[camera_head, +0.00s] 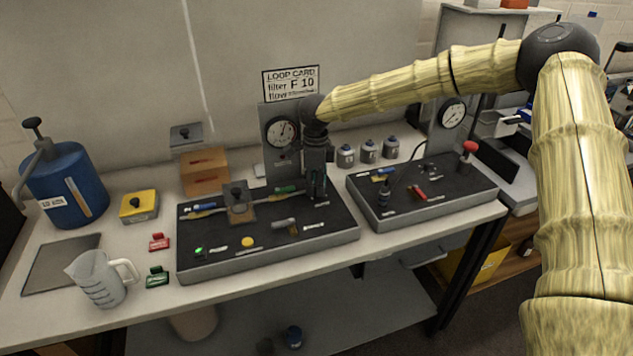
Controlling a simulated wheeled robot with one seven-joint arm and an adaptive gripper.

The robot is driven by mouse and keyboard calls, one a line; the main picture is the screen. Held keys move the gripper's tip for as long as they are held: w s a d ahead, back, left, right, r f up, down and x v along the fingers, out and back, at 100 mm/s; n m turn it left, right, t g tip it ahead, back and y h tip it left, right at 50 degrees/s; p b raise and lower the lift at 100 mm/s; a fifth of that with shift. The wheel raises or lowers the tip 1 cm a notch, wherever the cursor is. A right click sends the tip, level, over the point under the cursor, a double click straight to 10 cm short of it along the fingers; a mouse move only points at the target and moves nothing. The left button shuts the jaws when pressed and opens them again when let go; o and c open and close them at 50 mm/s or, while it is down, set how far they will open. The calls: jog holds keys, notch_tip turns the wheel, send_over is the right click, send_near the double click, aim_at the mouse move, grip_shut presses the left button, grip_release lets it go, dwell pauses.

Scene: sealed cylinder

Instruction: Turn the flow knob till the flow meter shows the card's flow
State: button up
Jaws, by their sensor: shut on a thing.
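The loop card (291,84) hangs on the back wall. It reads "filter F 10", and its flow line is too small to read. A round white dial (281,132) stands on an upright grey plate behind the left black panel (262,254), and its reading is too small to make out. My gripper (318,194) points down at the back right of that panel. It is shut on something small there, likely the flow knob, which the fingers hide. A second dial (453,113) stands behind the right panel.
The left panel also carries a brown filter block (239,208), a yellow button (248,242) and a grey lever (284,224). The right panel (440,205) has a red-topped post (467,156). A jug (99,281), yellow box (139,206) and blue tank (66,186) stand at left.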

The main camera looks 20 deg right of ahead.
aim_at(315, 186)
jog(key=shift+w+a+r+m+p, duration=0.1)
jog(key=shift+m+p, duration=0.3)
jog(key=shift+m, duration=0.3)
jog(key=o, duration=1)
jog(key=shift+a, duration=0.1)
jog(key=shift+o, duration=0.2)
notch_tip(315, 186, up, 12)
